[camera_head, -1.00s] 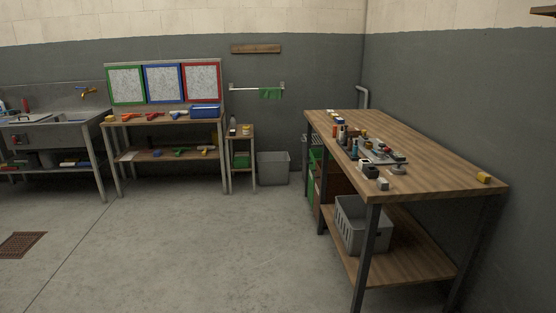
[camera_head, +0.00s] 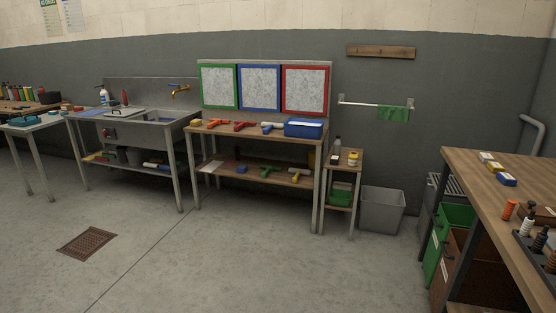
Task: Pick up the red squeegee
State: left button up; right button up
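A red squeegee-like tool (camera_head: 244,126) lies on the top of the wooden bench (camera_head: 225,134) under three framed panels. An orange tool of similar shape (camera_head: 216,124) lies to its left and a blue one (camera_head: 268,127) to its right. They are small and far off, so details are hard to tell. Neither of my grippers shows in the head view.
A blue bin (camera_head: 304,128) stands at the bench's right end. A small side stand (camera_head: 343,160) and a grey bin (camera_head: 382,209) are right of it. A steel sink (camera_head: 156,116) is left. A wooden workbench (camera_head: 475,172) fills the right edge. The floor ahead (camera_head: 235,260) is clear.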

aim_at(241, 123)
jog(key=i+j+u, duration=0.35)
jog(key=i, duration=0.5)
jog(key=i+l+u, duration=0.1)
jog(key=i+u, duration=0.2)
jog(key=i, duration=0.55)
jog(key=i+l+u, duration=0.35)
jog(key=i, duration=0.5)
jog(key=j, duration=0.1)
